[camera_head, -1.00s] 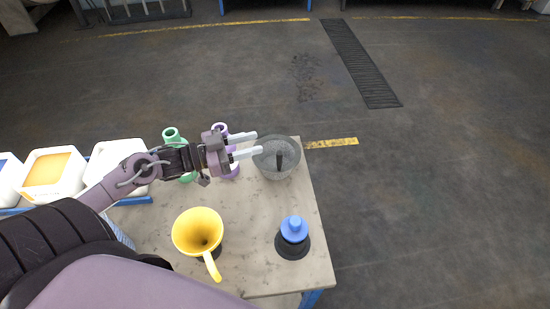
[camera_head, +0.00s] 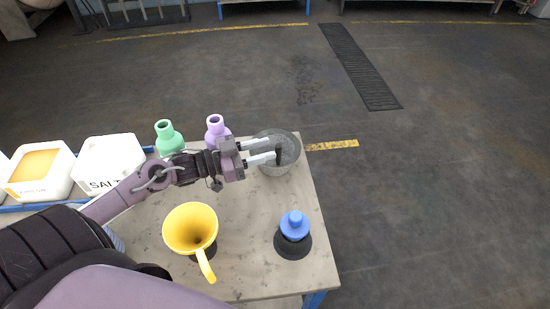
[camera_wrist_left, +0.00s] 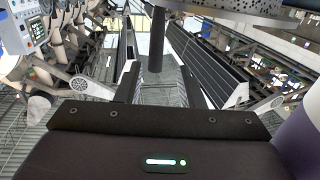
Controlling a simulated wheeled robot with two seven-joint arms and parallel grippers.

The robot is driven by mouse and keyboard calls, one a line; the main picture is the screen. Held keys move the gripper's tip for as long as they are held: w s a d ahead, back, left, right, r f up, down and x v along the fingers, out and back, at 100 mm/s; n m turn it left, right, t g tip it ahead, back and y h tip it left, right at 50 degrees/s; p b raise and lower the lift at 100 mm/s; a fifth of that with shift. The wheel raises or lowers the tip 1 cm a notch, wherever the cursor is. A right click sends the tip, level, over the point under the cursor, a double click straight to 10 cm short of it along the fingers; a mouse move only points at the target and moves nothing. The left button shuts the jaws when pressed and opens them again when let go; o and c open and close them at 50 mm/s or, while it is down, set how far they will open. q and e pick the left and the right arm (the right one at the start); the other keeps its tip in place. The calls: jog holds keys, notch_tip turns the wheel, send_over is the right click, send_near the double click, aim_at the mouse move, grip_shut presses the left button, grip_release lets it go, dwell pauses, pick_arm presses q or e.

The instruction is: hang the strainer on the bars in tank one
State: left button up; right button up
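The strainer (camera_head: 270,168) is a grey mesh bowl with a dark upright handle at the far right corner of the table. My left gripper (camera_head: 277,150) is at the bowl, with its two pale fingers apart on either side of the handle. In the left wrist view, the dark handle (camera_wrist_left: 158,40) stands between the fingers and part of the bowl's rim (camera_wrist_left: 225,7) shows at the top. I cannot tell whether the fingers touch the handle. Tank one and its bars cannot be made out. My right gripper is not in view.
The table (camera_head: 245,215) also holds a yellow funnel (camera_head: 190,228), a blue-topped item on a black base (camera_head: 294,228), a green bottle (camera_head: 168,138) and a purple bottle (camera_head: 215,128). White tubs (camera_head: 108,160) stand at the left. Open floor lies to the right.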

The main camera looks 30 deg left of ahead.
aim_at(278, 164)
pick_arm(q)
jog(key=p+x, duration=0.1)
jog(key=x, duration=0.3)
jog(key=shift+d, duration=0.3)
grip_shut()
